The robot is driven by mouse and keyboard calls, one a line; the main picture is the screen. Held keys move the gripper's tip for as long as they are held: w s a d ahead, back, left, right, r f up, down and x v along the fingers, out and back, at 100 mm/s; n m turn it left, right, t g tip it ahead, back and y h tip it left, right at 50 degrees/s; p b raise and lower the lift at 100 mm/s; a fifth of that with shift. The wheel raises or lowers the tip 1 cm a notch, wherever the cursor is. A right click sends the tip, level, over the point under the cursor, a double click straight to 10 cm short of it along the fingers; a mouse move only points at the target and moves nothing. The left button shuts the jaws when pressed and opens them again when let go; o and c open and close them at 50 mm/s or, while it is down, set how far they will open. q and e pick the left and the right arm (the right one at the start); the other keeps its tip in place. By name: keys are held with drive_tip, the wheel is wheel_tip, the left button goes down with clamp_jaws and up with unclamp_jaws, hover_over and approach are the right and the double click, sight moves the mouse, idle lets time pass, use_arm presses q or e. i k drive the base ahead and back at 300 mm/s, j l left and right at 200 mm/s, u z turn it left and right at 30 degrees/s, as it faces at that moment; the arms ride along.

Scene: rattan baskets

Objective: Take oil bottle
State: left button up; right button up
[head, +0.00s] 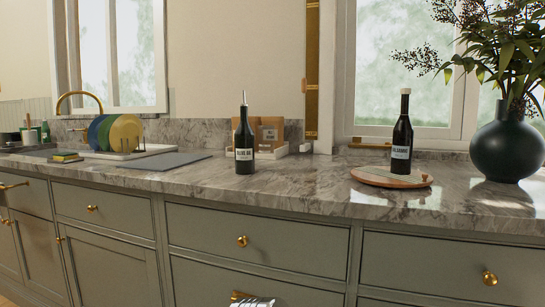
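A dark oil bottle (244,142) with a pale label that seems to read "OLIVE OIL" stands upright on the marble counter (310,177), near its front edge at the picture's middle. A second dark bottle (402,135) with a pale label I cannot read clearly stands upright on a round wooden board (372,179) to the right. Nothing touches the oil bottle from the front.
A small wooden box (268,134) stands behind the oil bottle. A rack of coloured plates (124,133) and a grey mat (165,160) lie left. A dark vase (508,150) stands right. A silvery object (253,302) at the bottom edge is unclear.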

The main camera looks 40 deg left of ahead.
sight(244, 135)
drive_tip(key=i+u, duration=0.1)
drive_tip(key=u, duration=0.35)
drive_tip(key=i+u, duration=0.1)
drive_tip(key=u, duration=0.35)
drive_tip(key=l+u, duration=0.1)
drive_tip(key=u, duration=0.35)
drive_tip(key=i, duration=0.05)
